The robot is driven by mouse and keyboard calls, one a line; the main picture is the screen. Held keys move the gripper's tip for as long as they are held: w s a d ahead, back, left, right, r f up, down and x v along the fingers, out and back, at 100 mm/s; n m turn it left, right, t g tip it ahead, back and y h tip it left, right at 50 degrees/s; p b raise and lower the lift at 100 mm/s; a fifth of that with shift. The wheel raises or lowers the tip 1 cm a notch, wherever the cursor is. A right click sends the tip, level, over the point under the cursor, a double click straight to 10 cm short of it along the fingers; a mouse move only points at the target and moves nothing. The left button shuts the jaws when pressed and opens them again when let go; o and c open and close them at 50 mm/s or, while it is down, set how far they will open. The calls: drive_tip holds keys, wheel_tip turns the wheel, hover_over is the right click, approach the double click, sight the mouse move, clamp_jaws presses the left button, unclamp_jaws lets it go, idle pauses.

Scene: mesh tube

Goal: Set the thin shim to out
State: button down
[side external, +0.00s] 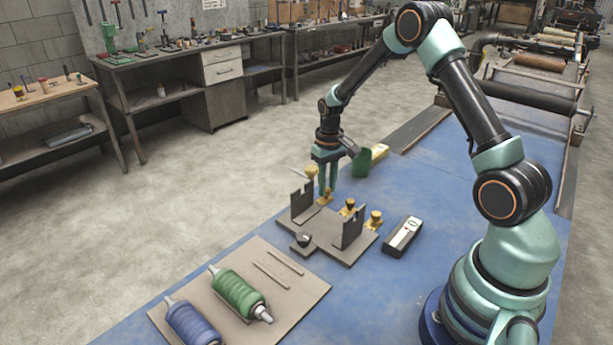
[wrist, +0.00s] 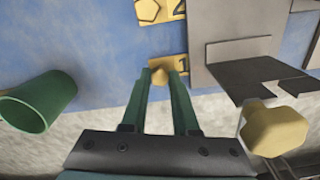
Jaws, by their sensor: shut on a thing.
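My gripper (side external: 327,190) is at the far end of the fixture, pointing down. Its green fingers (wrist: 161,82) are shut on a small yellow hex knob (wrist: 159,75) at the plate marked 1 (wrist: 172,66). That knob also shows low between the fingers in the side view (side external: 325,197). A second yellow plate with a hex knob (wrist: 158,10) lies beyond it, its mark cut off by the frame. In the side view, two more yellow knobs (side external: 347,207) (side external: 374,218) stand along the fixture edge. I cannot tell which piece is the thin shim.
The grey fixture base (side external: 325,240) bears two upright notched plates (side external: 301,204) (side external: 352,229). A pale yellow knob (wrist: 268,128) is close right of my fingers. A green cup (wrist: 45,98) is left. A dark meter (side external: 402,237) and a board with rollers (side external: 300,290) lie nearer.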

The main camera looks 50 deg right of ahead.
idle(0.3)
drive_tip(key=shift+d, duration=2.55)
drive_tip(key=c, duration=0.7)
unclamp_jaws()
drive_tip(key=shift+o, duration=0.2)
wheel_tip(320, 180, up, 12)
drive_tip(key=shift+a+r, duration=0.1)
drive_tip(key=shift+r, duration=0.05)
